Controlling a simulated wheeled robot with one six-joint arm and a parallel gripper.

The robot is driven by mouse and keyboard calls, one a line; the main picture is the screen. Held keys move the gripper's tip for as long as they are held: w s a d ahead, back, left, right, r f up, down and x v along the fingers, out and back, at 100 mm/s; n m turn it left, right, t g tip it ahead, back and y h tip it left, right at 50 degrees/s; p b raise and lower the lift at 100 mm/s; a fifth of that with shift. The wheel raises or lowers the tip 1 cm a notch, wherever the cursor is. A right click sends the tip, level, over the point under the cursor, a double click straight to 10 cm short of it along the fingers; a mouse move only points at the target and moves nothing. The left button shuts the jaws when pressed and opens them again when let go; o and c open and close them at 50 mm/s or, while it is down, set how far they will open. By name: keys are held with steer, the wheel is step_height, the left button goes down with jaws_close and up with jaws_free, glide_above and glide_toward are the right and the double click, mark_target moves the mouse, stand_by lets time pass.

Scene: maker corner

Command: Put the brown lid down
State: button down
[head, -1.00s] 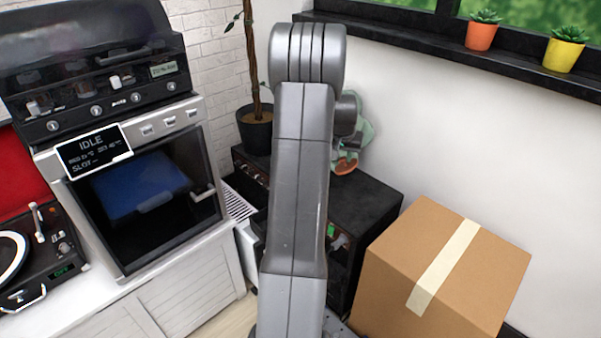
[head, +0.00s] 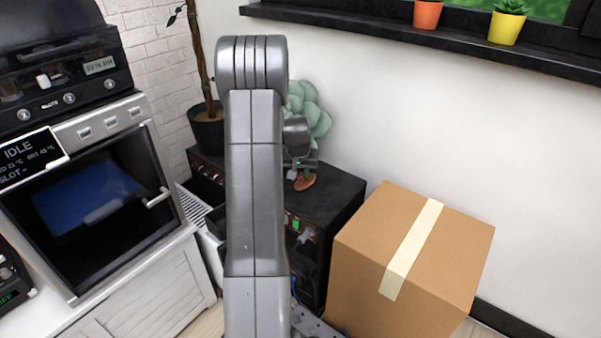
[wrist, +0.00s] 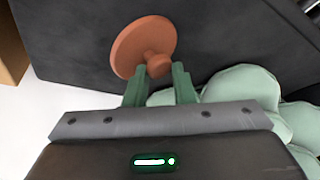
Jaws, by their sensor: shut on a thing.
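The brown lid (wrist: 138,46) is a round terracotta-coloured disc with a small knob. In the wrist view my gripper (wrist: 158,84) has its two green fingers at the knob, shut on it. In the head view the lid (head: 305,183) appears small and tilted, over the black cabinet top (head: 335,190). My gripper (head: 303,166) shows only in part there, beside my grey arm. I cannot tell whether the lid touches the cabinet top.
A dark plant pot (head: 207,130) stands at the cabinet's back left. A taped cardboard box (head: 455,255) is at the right. Dark cabinet surface around the lid looks bare.

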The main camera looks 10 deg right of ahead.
steer(key=shift+f, duration=0.1)
steer(key=c, duration=1.2)
jaws_free()
